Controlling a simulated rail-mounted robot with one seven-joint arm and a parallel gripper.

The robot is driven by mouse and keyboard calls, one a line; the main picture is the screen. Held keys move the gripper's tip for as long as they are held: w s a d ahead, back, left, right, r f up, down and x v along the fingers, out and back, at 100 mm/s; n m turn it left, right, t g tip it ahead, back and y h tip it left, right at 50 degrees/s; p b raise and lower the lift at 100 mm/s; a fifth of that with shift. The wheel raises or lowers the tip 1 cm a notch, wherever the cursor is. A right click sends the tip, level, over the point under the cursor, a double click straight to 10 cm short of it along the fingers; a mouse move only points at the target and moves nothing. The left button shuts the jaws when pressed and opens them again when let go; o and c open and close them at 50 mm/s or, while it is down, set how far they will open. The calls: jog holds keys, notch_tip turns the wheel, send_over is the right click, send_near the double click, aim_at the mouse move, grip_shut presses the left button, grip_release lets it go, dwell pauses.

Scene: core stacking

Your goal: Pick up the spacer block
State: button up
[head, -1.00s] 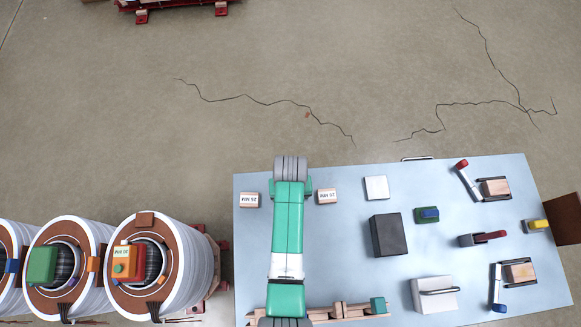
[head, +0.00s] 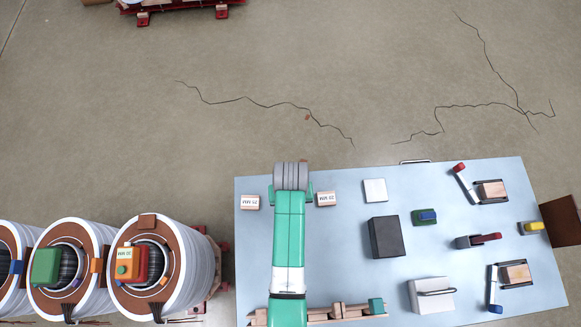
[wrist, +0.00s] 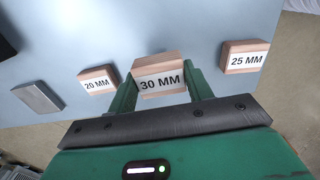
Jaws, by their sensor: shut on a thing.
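The spacer block marked 30 MM (wrist: 160,78) is wooden with a white label and sits between my two green fingers in the wrist view. My gripper (wrist: 161,92) is shut on it, one finger at each side. In the head view my green arm hides this block. A 20 MM block (wrist: 97,80) lies to its left in the wrist view and a 25 MM block (wrist: 243,57) to its right, both apart from my fingers. In the head view, the 25 MM block (head: 250,202) is left of my arm and the 20 MM block (head: 326,199) right.
The pale blue table (head: 345,240) also holds a grey plate (head: 374,190), a dark block (head: 386,237), a white handled block (head: 432,294) and several clamps at right. A wooden rack (head: 340,312) lies along the front edge. Large coils (head: 160,265) stand left of the table.

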jog(key=s, duration=0.4)
jog(key=s+p, duration=0.1)
jog(key=s, duration=0.4)
jog(key=s+r+p, duration=0.1)
jog(key=s, duration=0.4)
jog(key=shift+d+r, duration=0.1)
jog(key=shift+d, duration=0.1)
